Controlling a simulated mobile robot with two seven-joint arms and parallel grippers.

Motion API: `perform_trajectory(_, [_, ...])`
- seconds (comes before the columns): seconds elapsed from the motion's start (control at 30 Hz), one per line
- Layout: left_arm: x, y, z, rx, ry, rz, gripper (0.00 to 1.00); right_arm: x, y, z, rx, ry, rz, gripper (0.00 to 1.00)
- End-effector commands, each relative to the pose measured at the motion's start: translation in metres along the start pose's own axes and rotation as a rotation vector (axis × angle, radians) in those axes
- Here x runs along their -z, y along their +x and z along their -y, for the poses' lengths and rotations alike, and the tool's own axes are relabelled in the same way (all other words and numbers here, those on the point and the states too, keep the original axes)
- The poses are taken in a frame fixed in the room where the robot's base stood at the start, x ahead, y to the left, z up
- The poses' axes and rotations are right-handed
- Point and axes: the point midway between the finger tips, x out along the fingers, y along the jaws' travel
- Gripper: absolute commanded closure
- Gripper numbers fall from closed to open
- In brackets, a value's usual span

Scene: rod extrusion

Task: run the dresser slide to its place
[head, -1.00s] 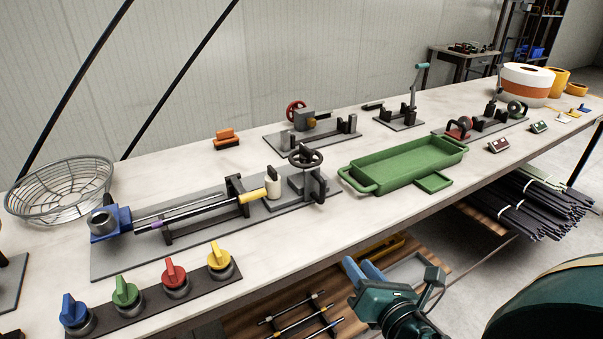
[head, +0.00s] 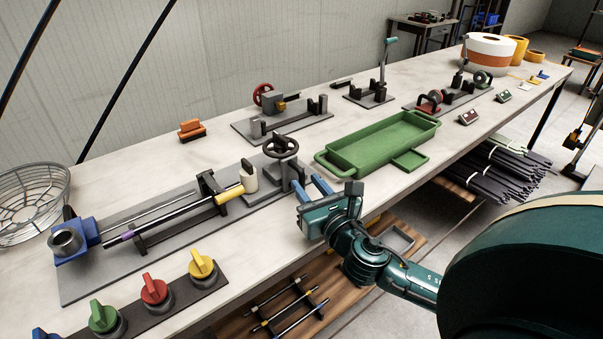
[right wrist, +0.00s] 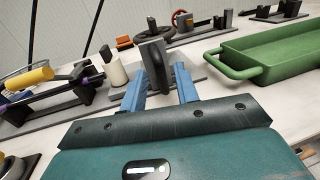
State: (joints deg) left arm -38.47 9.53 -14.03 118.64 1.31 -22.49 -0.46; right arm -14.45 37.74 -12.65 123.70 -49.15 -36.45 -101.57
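No label marks the dresser slide, so I cannot tell for sure which part it is. A grey block (head: 291,172) with a black handwheel (head: 281,146) stands at the right end of the long grey plate (head: 90,282). Another grey block (head: 267,106) with a red wheel (head: 262,90) sits on a plate behind. My right gripper (head: 310,187) is open and empty, its blue fingers just right of the handwheel block. My left gripper is not in view.
A yellow-ended rod (head: 228,193) lies in black supports beside a white cylinder (head: 250,176). A green tray (head: 345,165) is right of my gripper. Colored knobs (head: 152,290) line the front left. A wire basket (head: 35,200) is at the left. The table's front edge is close.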

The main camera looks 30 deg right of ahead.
Motion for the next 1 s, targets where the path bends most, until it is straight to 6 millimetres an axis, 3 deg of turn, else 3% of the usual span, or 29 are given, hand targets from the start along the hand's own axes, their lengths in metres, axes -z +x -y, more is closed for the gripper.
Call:
perform_trajectory(0.23, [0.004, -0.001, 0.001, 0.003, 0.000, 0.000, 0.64, -0.001, 0.030, 0.000, 0.000, 0.001, 0.001, 0.69])
perform_trajectory(0.63, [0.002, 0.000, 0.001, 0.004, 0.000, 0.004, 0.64, 0.000, 0.035, 0.000, 0.000, 0.001, -0.001, 0.70])
perform_trajectory(1.0, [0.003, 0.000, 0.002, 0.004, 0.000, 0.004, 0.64, 0.000, 0.035, 0.000, 0.000, 0.002, 0.000, 1.00])
